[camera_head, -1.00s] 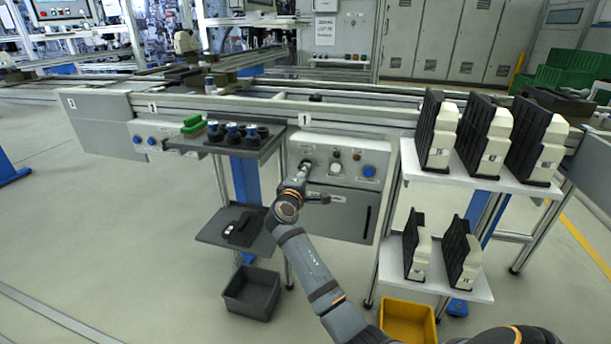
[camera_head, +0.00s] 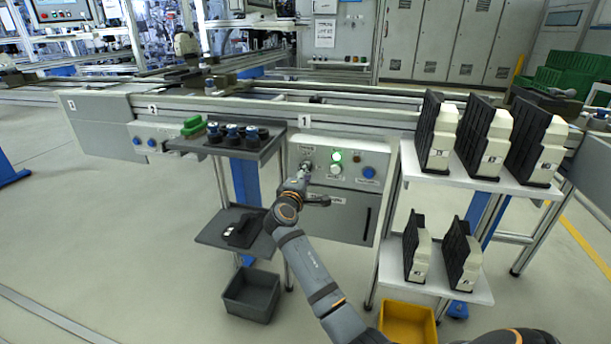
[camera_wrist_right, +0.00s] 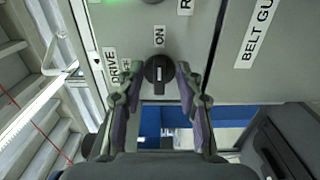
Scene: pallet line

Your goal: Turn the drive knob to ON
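The black drive knob (camera_wrist_right: 158,75) is in the middle of the right wrist view, on a grey panel. Its white mark is in line with the ON label (camera_wrist_right: 159,36); the OFF label (camera_wrist_right: 126,69) is to its left. My right gripper (camera_wrist_right: 159,72) has its fingers apart, one on each side of the knob; I see no firm contact. In the head view my right gripper (camera_head: 305,170) is at the left part of the control panel (camera_head: 352,152) and hides the knob there. A green lamp (camera_head: 337,157) glows on that panel. My left gripper is not in view.
A blue button (camera_head: 369,172) is right of the lamp. A shelf (camera_head: 270,147) with dark cylindrical parts is left of the panel. White shelves (camera_head: 412,172) with black and cream parts stand right. A grey bin (camera_head: 250,296) and a yellow bin (camera_head: 407,322) are below.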

